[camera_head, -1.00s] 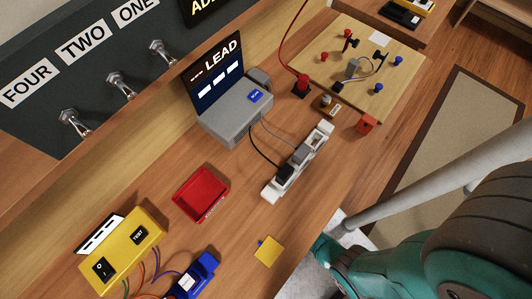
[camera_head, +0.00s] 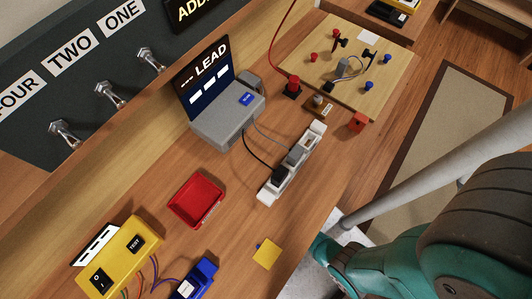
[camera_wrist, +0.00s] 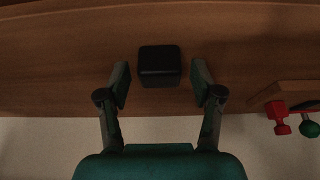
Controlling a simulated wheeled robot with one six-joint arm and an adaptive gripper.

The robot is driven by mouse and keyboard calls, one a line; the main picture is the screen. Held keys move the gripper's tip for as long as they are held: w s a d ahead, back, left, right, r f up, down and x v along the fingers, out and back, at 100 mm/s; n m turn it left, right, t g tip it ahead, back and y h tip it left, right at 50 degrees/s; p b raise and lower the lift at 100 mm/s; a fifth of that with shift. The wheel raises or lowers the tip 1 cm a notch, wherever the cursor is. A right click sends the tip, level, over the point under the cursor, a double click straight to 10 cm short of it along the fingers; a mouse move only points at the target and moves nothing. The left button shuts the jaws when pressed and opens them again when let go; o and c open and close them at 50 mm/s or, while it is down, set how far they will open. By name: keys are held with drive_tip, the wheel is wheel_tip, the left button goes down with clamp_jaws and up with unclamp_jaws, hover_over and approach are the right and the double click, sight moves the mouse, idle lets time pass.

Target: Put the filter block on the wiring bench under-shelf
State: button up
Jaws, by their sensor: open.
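A small black block (camera_wrist: 160,62), which looks like the filter block, sits on a brown wooden surface (camera_wrist: 60,60) in the wrist view. I cannot tell for sure whether this surface is the wiring bench under-shelf. My gripper (camera_wrist: 160,82) is open, with one finger on each side of the block's near part. Gaps show between both fingers and the block. My gripper is out of sight in the head view, where only part of my arm shows at the lower right.
A wooden board edge with a red knob (camera_wrist: 278,117) and a green knob (camera_wrist: 309,128) is right of my gripper. On the bench in the head view are a red tray (camera_head: 197,203), a power strip (camera_head: 292,165), a yellow tester (camera_head: 120,258) and a wiring board (camera_head: 385,95).

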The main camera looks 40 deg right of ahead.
drive_tip(key=v, duration=1.2)
drive_tip(key=shift+w, duration=0.1)
idle(0.4)
